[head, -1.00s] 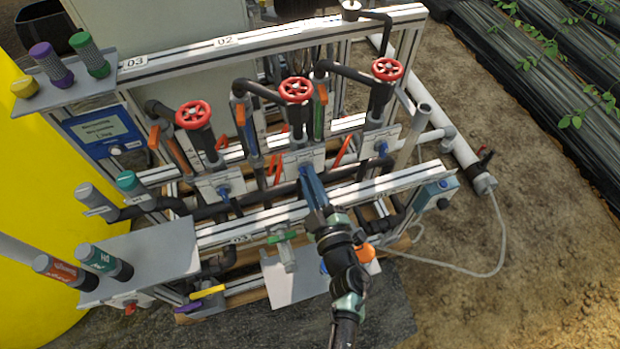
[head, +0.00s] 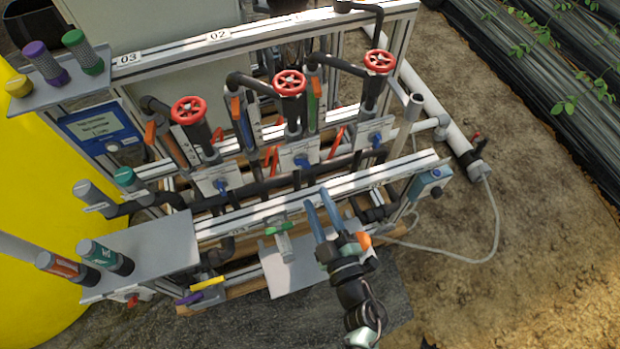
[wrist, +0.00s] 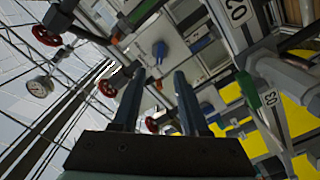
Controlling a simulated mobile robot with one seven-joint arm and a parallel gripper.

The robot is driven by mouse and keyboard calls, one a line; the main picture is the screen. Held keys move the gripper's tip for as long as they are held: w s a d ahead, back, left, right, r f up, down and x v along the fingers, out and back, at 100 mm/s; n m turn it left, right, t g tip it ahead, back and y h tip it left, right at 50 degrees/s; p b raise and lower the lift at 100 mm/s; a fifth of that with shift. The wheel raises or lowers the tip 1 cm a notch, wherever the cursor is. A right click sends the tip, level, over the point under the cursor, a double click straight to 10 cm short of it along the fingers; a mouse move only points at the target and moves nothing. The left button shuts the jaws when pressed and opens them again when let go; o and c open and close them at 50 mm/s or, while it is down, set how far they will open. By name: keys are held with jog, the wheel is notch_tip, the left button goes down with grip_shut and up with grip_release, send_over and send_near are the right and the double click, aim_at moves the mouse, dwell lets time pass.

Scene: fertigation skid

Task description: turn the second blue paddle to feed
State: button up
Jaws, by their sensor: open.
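Three small blue paddles sit on white plates along the skid's middle rail. The second blue paddle (head: 302,162) is on the middle plate, below the middle red handwheel. The left one (head: 221,187) and right one (head: 376,140) flank it. My gripper (head: 317,199) is open and empty, in front of and below the middle paddle and apart from it. In the wrist view, its two fingers (wrist: 155,80) stand apart, with a blue paddle (wrist: 160,50) on a pale plate beyond the tips. The feed marking is too small to read.
Red handwheels (head: 290,83) stand above the plates, with orange-red levers (head: 337,138) close beside. The front rail (head: 350,184) crosses between gripper and plates. A green-handled valve (head: 277,229) is left of my gripper. Bare soil lies open at right.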

jog(key=shift+v, duration=2.35)
